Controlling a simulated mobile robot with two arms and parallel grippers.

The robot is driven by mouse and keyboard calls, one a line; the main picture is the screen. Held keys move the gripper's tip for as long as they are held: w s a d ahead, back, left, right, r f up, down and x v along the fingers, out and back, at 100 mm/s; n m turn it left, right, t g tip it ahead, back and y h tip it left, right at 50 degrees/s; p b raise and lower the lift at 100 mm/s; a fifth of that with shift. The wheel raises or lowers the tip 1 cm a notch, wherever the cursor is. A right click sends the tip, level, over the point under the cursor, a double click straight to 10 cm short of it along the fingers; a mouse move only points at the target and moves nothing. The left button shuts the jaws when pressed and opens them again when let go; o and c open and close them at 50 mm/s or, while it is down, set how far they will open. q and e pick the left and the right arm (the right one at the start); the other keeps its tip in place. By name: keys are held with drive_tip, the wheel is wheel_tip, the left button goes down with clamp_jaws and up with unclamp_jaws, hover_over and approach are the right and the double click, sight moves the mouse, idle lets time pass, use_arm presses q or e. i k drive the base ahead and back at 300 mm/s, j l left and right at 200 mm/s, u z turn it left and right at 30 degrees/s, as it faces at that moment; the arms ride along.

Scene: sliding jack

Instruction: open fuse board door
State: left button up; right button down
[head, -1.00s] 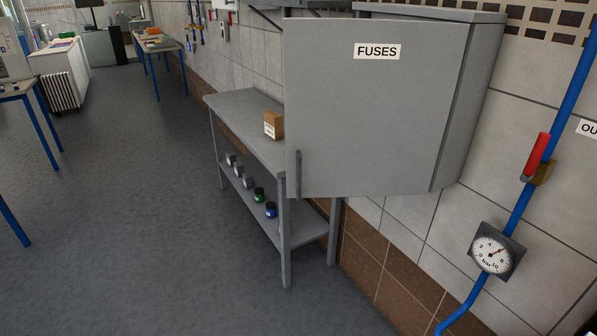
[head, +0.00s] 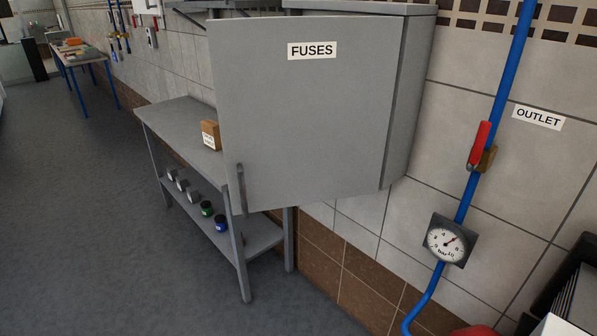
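The grey fuse board door (head: 300,115) fills the upper middle of the head view, with a white FUSES label (head: 312,50) near its top. A dark vertical handle (head: 240,188) is at its lower left corner. The grey fuse box (head: 412,100) is on the wall behind it. The door's left edge reaches out past the box top, so the door looks ajar, hinged at the right. The inside of the box is hidden. Neither of my grippers is in view.
A grey shelf bench (head: 165,122) with a small brown box (head: 210,134) stands left of and below the door. At right are a blue pipe (head: 500,95), a red valve handle (head: 479,144) and a pressure gauge (head: 449,241). The floor (head: 80,230) at left is clear.

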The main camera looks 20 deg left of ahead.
sight(303, 103)
drive_tip(key=i+j+z, duration=0.1)
drive_tip(key=j+z, duration=0.2)
drive_tip(key=j, duration=0.25)
drive_tip(key=j+z, duration=0.3)
drive_tip(key=j, duration=0.3)
drive_tip(key=j+z, duration=0.3)
drive_tip(key=j, duration=0.3)
drive_tip(key=j+z, duration=0.25)
drive_tip(key=j, duration=0.3)
drive_tip(key=k+j+z, duration=0.3)
drive_tip(key=j, duration=0.25)
drive_tip(key=i+j, duration=0.05)
drive_tip(key=i, duration=0.05)
